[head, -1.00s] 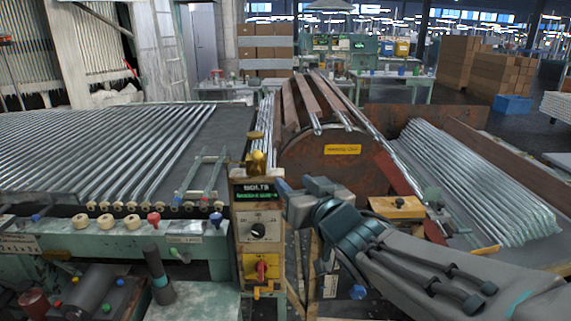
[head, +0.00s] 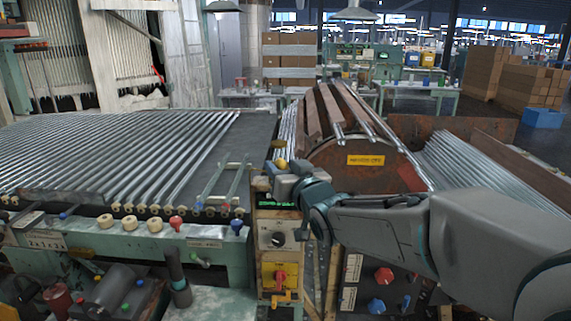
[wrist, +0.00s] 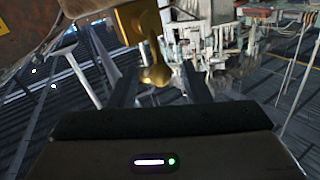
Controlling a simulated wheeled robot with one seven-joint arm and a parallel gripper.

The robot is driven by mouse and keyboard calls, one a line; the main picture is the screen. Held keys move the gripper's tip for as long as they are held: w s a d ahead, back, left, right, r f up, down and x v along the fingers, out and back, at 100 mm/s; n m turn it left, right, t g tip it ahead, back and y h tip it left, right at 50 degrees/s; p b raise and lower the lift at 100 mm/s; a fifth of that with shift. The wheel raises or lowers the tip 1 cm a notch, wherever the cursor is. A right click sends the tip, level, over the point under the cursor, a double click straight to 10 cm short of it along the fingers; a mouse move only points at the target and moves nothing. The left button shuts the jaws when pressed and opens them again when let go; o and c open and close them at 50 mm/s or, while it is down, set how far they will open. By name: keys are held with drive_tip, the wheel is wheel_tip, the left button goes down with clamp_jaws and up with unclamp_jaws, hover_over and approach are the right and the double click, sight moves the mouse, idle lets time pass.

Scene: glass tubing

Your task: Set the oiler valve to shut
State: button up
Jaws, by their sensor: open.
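A brass fitting (wrist: 137,22) with a rounded knob end (wrist: 155,74) hangs down into the wrist view from the top. It looks like the oiler valve; its setting cannot be read. In the wrist view, my gripper (wrist: 160,82) is open, with one dark finger to each side of the knob. Whether a finger touches it cannot be told. In the head view, my gripper (head: 278,160) is at the top of the control box (head: 265,215), beside a small yellow-brass part (head: 281,163). My gripper and wrist hide most of the brass part there.
The box front carries a black dial (head: 277,239) and a red handle (head: 280,279). Glass tubes (head: 130,155) lie across the rack at left. A rusty drum (head: 350,155) stands behind my arm, with more tubes (head: 470,165) at right.

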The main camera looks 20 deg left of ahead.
drive_tip(key=shift+x, duration=1.05)
drive_tip(key=shift+c, duration=0.2)
clamp_jaws()
